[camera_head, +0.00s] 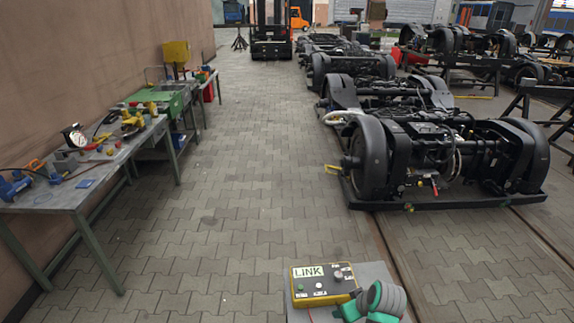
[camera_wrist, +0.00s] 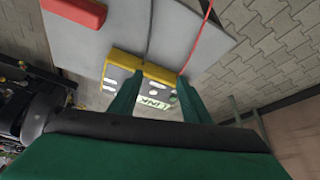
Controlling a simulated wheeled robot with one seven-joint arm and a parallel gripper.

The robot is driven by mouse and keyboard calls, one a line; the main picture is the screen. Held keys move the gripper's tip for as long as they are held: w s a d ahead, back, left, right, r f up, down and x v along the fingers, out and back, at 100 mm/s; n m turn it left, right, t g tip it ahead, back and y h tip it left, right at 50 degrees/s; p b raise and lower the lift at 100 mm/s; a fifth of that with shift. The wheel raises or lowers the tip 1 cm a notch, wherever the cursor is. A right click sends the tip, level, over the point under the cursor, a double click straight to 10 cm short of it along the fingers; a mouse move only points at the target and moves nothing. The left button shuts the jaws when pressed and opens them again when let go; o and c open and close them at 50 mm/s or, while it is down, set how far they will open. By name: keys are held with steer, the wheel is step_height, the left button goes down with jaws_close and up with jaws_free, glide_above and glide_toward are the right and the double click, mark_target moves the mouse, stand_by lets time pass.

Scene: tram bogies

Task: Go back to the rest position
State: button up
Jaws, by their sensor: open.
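My gripper (camera_wrist: 160,78) shows in the wrist view as two green fingers spread apart, with nothing held between them. The yellow control box (camera_wrist: 150,70) marked LINK lies beyond the fingertips, and the fingers cover part of it. In the head view the box (camera_head: 325,278) sits at the bottom centre, with knobs and buttons on its top. My gripper shows there only in part, as green pieces below a grey wrist link, just right of the box. Whether the fingers touch the box cannot be told.
The box rests on a grey surface (camera_wrist: 190,30) with a red block (camera_wrist: 75,11) and cables. A workbench (camera_head: 75,190) with tools stands left, bogies (camera_head: 440,155) stand right, and a forklift (camera_head: 270,40) is at the back. The paved aisle (camera_head: 235,140) between is clear.

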steer(key=s+a+f+t, duration=0.1)
steer(key=s+a+f, duration=0.1)
steer(key=a+f, duration=0.1)
steer(key=s+a+f+m, duration=0.1)
steer(key=s+a+f, duration=0.1)
steer(key=a+f, duration=0.1)
steer(key=s+a+f+m+t, duration=0.1)
steer(key=s+a+f, duration=0.1)
steer(key=a, duration=0.3)
steer(key=shift+s+a+f+t, duration=0.15)
steer(key=shift+f+t, duration=0.15)
steer(key=shift+f, duration=0.15)
steer(key=s+a+f+m+t+h, duration=0.2)
steer(key=s+a, duration=0.4)
steer(key=s, duration=0.4)
steer(key=s+a+r+m+t+h, duration=0.1)
steer(key=s+r, duration=0.2)
steer(key=s, duration=0.4)
steer(key=s+r+m+t, duration=0.1)
steer(key=s+r+t, duration=0.15)
steer(key=s, duration=0.45)
steer(key=s+r+n+t, duration=0.1)
steer(key=s+r+t, duration=0.1)
steer(key=s+r, duration=0.8)
step_height(320, 180, up, 4)
steer(key=shift+s+r+y, duration=0.15)
steer(key=shift+s+y, duration=0.15)
steer(key=shift+y, duration=0.1)
steer(key=shift+w+a, duration=0.1)
